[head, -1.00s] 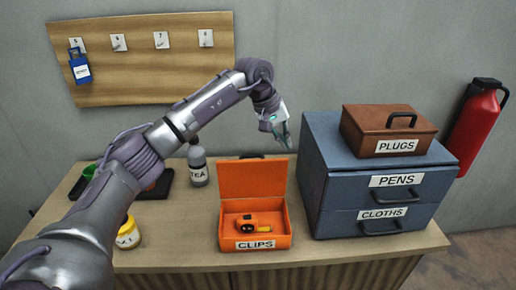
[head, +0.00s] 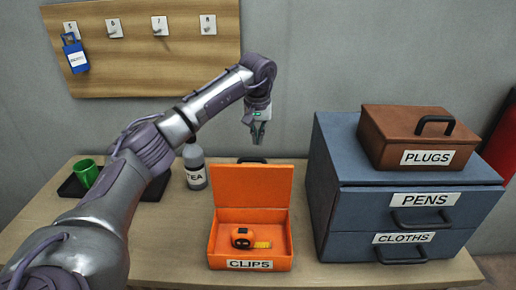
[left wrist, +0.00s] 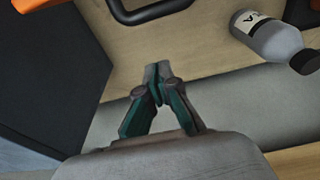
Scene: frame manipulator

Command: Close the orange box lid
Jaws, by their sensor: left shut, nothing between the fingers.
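The orange box (head: 250,262) labelled CLIPS stands on the wooden table with its lid (head: 252,186) raised upright at the back. A black handle (head: 252,160) shows at the lid's top edge, and in the left wrist view the handle (left wrist: 150,12) shows as a dark loop. My left gripper (head: 258,140) points down above and behind the raised lid, apart from it. Its fingertips (left wrist: 158,68) are shut and empty. My right gripper is not in view.
A blue drawer cabinet (head: 345,215) with a brown PLUGS box (head: 415,138) on it stands right of the orange box.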

